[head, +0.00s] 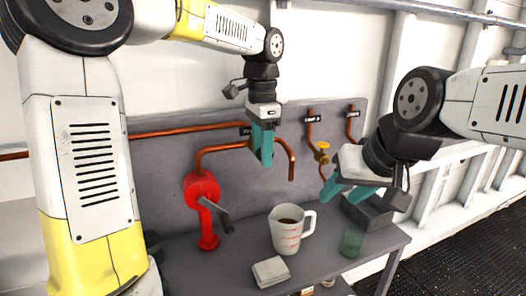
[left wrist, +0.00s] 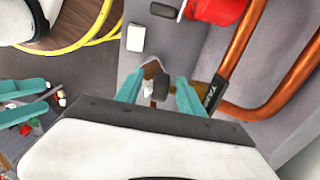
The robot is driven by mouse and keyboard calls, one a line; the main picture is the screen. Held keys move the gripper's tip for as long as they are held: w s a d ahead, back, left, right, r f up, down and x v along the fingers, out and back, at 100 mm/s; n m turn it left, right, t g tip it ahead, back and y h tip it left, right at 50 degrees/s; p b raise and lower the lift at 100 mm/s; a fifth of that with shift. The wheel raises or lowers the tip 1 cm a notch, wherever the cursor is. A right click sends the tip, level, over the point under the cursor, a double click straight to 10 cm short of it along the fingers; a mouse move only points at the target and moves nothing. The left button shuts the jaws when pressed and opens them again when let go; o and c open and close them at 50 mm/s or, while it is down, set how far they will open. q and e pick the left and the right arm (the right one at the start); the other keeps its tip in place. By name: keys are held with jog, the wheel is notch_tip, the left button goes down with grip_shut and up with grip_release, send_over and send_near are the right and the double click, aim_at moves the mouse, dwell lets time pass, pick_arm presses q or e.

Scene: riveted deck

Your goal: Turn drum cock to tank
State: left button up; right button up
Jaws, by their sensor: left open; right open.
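My left gripper (head: 262,158) points down with its teal fingers apart, in front of the grey panel by a copper pipe. It hides whatever valve sits there, beside a dark label plate (head: 245,131) partly covered. In the left wrist view a dark knob-like piece (left wrist: 160,86) shows between the open fingers, with a brassy patch by the right finger; I cannot tell whether this is the drum cock or whether the fingers touch it. A brass valve (head: 321,152) sits on another copper pipe to the right. My right gripper (head: 348,192) is open and empty above the bench's right part.
A red pump (head: 205,196) with a grey lever stands left on the bench. A jug of dark liquid (head: 288,236), a folded cloth (head: 270,271), a green glass (head: 351,243) and a grey bin (head: 368,212) occupy the bench. Copper piping (head: 220,148) runs along the panel.

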pick_arm(q)
jog(key=shift+c, duration=0.3)
grip_shut()
jog(key=shift+d+y, duration=0.15)
jog(key=shift+y, duration=0.15)
jog(key=shift+g+y, duration=0.3)
jog(key=shift+y, duration=0.1)
jog(key=shift+o, duration=0.3)
grip_release()
jog(key=shift+r, duration=0.1)
